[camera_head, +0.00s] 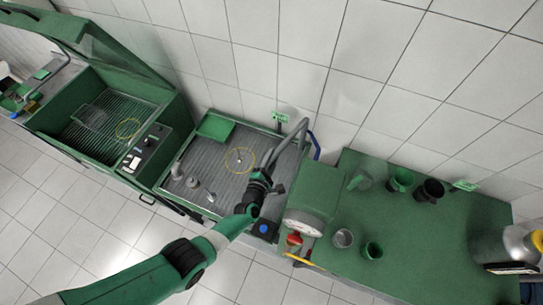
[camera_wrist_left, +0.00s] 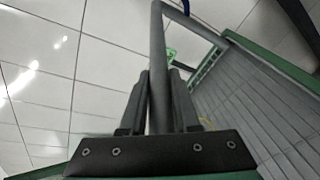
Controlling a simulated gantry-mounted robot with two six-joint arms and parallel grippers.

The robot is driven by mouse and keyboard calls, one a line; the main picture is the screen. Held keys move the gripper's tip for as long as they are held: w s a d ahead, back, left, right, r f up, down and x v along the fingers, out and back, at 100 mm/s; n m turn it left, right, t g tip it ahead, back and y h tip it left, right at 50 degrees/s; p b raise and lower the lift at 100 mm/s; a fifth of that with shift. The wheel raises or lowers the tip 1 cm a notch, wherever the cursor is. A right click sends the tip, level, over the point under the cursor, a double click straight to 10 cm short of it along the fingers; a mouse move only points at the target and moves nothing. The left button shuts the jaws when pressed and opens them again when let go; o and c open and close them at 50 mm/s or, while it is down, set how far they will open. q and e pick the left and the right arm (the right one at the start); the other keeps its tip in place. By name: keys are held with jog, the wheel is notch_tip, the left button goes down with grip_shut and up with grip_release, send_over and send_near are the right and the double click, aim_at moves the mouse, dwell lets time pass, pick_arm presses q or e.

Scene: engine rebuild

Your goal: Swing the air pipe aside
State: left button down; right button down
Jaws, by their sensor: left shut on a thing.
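The air pipe (camera_head: 292,137) is a grey bent tube at the right back of the ribbed grey worktop in the head view. It also shows in the left wrist view (camera_wrist_left: 157,45), rising from between the fingers and bending at the top. My left gripper (camera_head: 262,176) is shut on the pipe, over the right part of the worktop. In the left wrist view its two dark fingers (camera_wrist_left: 158,92) close around the tube from both sides. My right gripper does not show.
The ribbed worktop (camera_head: 225,175) carries small metal parts on its left. A green box with a round dial (camera_head: 305,222) stands right of the gripper. The green bench (camera_head: 420,240) holds several cups. An open green washer cabinet (camera_head: 95,110) stands left. A tiled wall is behind.

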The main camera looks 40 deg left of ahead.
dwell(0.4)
pick_arm(q)
jog(key=c, duration=0.7)
grip_release()
jog(key=shift+o, duration=0.2)
jog(key=shift+s+d+r+p, duration=0.1)
jog(key=shift+s+r+p, duration=0.1)
jog(key=shift+s+p, duration=0.2)
jog(key=p+v, duration=0.5)
jog(key=v, duration=0.5)
jog(key=shift+s+d, duration=0.2)
jog(key=shift+s, duration=0.1)
